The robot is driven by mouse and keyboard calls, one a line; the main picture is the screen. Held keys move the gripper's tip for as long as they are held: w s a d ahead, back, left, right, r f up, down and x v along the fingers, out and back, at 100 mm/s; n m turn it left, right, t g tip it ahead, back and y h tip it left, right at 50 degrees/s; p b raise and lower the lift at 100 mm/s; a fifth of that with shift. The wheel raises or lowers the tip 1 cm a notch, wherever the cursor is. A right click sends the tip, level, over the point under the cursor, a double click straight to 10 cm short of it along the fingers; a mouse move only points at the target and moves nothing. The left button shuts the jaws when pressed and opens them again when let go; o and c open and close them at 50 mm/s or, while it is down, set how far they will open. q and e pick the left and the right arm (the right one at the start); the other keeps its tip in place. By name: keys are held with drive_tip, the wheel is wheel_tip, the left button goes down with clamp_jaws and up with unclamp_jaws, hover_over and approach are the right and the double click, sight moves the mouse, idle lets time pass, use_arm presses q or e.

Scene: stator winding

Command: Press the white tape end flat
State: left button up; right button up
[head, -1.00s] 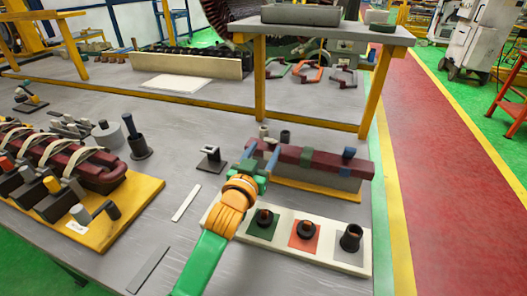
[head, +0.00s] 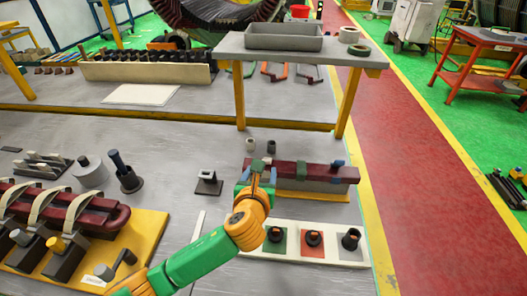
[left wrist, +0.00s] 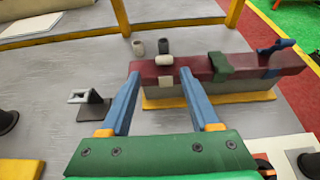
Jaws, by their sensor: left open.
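The dark red bar (head: 290,171) lies on a grey block over a yellow base; it also shows in the left wrist view (left wrist: 199,68). A short white tape piece (left wrist: 164,60) sticks out on the bar's top near its left end, with a white patch (left wrist: 166,82) on the front face below it. My left gripper (left wrist: 160,74) is open, its two blue fingers pointing at the bar on either side of the white tape, with nothing held; in the head view it is at the bar's left end (head: 263,177). The fingers hide part of the tape in the head view. My right gripper is not in view.
A green strap (left wrist: 220,66) and a blue clip (left wrist: 276,47) sit farther right on the bar. Two small cylinders (head: 250,145) stand behind it. A white tray (head: 275,254) with several dark pieces is in front. A small black stand (head: 208,183) is left. A raised shelf (head: 285,53) is behind.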

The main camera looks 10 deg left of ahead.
sight(267, 164)
use_arm(q)
drive_tip(key=x, duration=0.3)
drive_tip(key=d+x, duration=0.1)
drive_tip(key=x, duration=0.1)
drive_tip(key=shift+w+f+b, duration=0.15)
drive_tip(key=shift+w+b, duration=0.1)
drive_tip(key=shift+b, duration=0.05)
drive_tip(key=shift+w+a+f, duration=0.2)
drive_tip(key=shift+w+f, duration=0.05)
drive_tip(key=shift+w, duration=0.3)
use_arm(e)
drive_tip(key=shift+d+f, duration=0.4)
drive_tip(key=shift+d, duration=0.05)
